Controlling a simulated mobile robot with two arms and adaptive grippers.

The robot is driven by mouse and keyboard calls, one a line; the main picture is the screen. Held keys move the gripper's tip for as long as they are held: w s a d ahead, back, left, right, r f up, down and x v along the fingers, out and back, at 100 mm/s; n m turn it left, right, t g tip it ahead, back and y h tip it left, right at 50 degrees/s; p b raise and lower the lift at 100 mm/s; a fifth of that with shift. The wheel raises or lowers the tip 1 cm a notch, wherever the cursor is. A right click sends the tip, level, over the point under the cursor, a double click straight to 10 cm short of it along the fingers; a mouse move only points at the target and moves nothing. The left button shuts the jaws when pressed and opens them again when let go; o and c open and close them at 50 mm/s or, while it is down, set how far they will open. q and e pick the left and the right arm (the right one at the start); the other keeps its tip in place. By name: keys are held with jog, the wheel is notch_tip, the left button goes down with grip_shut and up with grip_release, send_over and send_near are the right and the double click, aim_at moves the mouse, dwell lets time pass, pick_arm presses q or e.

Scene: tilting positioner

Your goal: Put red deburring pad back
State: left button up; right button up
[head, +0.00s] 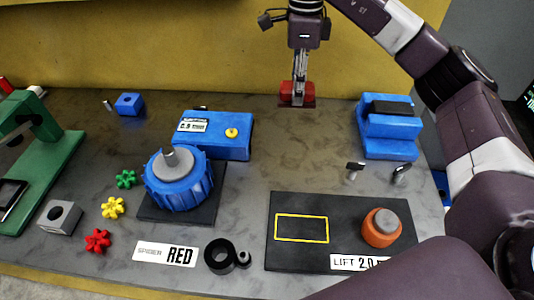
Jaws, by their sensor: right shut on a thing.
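The red deburring pad (284,93) is a small red block held in my right gripper (297,86), at the upper middle of the head view. The gripper points down and is shut on the pad. The pad appears raised over the back part of the table; its exact height is hard to tell. A yellow rectangle outline (302,241) is marked on a dark mat (340,209) at the front right, and nothing lies inside it. My left gripper is not in view.
An orange round piece with a grey top (381,228) stands on the mat. A blue positioner (178,184) and blue box (236,151) stand left of centre. A blue vise-like block (389,138) is at the right. Red, yellow and green knobs (112,207) lie left. The table's middle is clear.

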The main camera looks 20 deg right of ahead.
jog(key=shift+f, duration=0.3)
notch_tip(320, 180, down, 15)
jog(key=p, duration=0.2)
jog(key=shift+d+f+p, duration=0.1)
jog(key=shift+f+p, duration=0.1)
jog(key=shift+p, duration=0.1)
notch_tip(320, 180, down, 3)
jog(key=shift+f+p, duration=0.1)
jog(key=shift+p, duration=0.35)
jog(key=shift+f, duration=0.4)
jog(key=shift+f, duration=0.2)
jog(key=o, duration=1)
jog(key=shift+r, duration=0.15)
